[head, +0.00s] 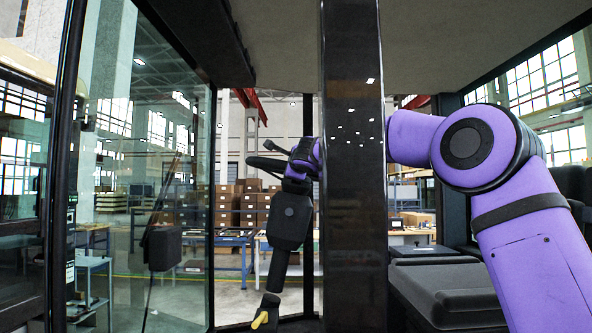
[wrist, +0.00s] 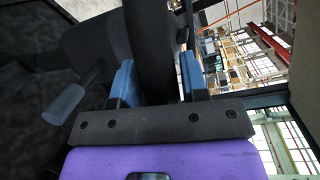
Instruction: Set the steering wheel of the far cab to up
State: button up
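The steering wheel (head: 268,164) is dark and seen nearly edge-on in the head view, left of the black pillar. It sits on a black steering column (head: 290,218) with a yellow part (head: 265,318) at its foot. The column leans, its top toward the right. My gripper reaches the wheel from the right; the pillar hides part of my arm. In the wrist view the blue fingers of my gripper (wrist: 157,62) stand on either side of the thick dark rim (wrist: 152,35). They appear to press on it, with little or no gap. A grey knobbed lever (wrist: 66,102) is left of the fingers.
The black pillar (head: 352,200) stands upright between the camera and the wheel. A glass door (head: 140,190) is at left. A dark seat (head: 445,290) is below my arm at right. Shelves with boxes (head: 240,205) stand outside, behind the cab.

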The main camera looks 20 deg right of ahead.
jog(key=shift+o, duration=1.3)
jog(key=shift+a, duration=0.35)
jog(key=shift+d, duration=0.25)
jog(key=shift+s, duration=0.1)
jog(key=shift+s+r, duration=0.1)
jog(key=shift+s, duration=0.2)
jog(key=s, duration=1)
jog(key=shift+r, duration=0.45)
